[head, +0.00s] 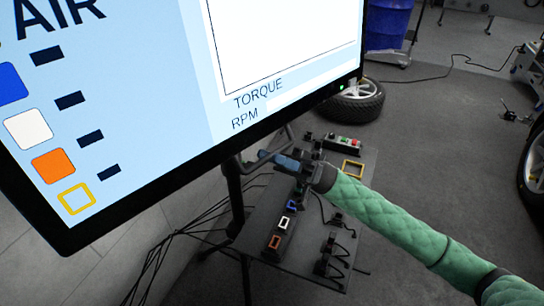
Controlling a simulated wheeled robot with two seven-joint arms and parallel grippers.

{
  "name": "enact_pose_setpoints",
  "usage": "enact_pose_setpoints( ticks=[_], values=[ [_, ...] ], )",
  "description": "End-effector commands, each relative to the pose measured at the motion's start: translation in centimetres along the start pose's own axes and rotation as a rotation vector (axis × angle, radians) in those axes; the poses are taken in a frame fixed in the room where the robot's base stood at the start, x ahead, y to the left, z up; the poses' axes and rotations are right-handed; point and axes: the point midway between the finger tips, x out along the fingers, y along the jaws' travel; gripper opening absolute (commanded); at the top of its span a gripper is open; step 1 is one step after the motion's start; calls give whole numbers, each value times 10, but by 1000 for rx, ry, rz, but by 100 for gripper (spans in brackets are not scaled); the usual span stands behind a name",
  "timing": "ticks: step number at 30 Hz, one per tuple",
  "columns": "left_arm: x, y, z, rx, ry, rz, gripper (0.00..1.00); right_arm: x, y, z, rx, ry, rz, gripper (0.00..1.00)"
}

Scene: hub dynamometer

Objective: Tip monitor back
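The monitor (180,90) fills the upper left of the head view, its lit screen tilted in the picture and showing AIR, TORQUE and RPM with coloured squares. Its dark lower edge runs up to the right. My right gripper (272,156) reaches in from the lower right in a green sleeve. Its fingers are just below the monitor's lower edge, beside a thin grey bar (243,166) under the monitor. I cannot tell whether they touch or grip that bar. My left gripper is out of view.
A dark stand with a shelf (255,222) is below the monitor, with several small coloured-frame devices and cables on it. A tyre (352,104) lies behind it, near a blue drum (387,24). Another wheel (535,165) is at the right edge. Grey floor is open between.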

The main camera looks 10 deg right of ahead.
Motion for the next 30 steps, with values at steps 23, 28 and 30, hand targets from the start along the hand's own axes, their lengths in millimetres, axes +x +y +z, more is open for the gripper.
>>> enact_pose_setpoints(
  ticks=[23,28,30],
  values=[
    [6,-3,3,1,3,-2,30,-66,-1,0,-1,0,1,34],
    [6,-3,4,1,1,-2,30,-66,-1,0,-1,0,1,34],
    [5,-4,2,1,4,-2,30,-66,-1,0,-2,0,1,34]
  ],
)
